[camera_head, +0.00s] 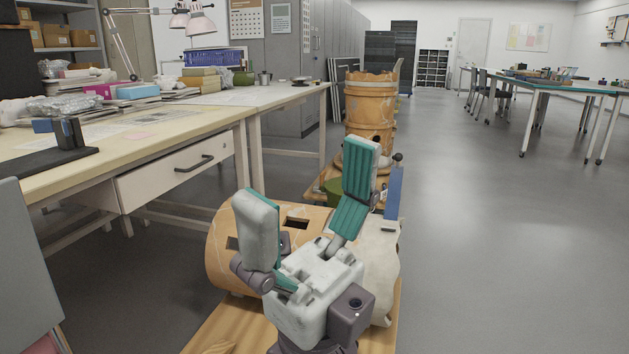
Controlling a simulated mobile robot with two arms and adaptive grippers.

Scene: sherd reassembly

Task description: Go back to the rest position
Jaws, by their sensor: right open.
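My right gripper (308,175) is in the lower middle of the head view, its teal-padded fingers spread wide apart and pointing away from me. Nothing is between the fingers. Below and behind it a large orange clay vessel (224,245) lies on its side on a wooden board (225,330). The vessel has dark rectangular openings and a whitish part at its right. The gripper hides much of its middle, and I cannot tell whether they touch. My left gripper is not in view.
Another orange vessel (371,105) stands upright behind. A long workbench (190,130) with a drawer, papers, lamps and boxes runs along the left. A grey panel (22,260) is at the left edge. The grey floor (490,240) on the right is open, with a far table (560,85).

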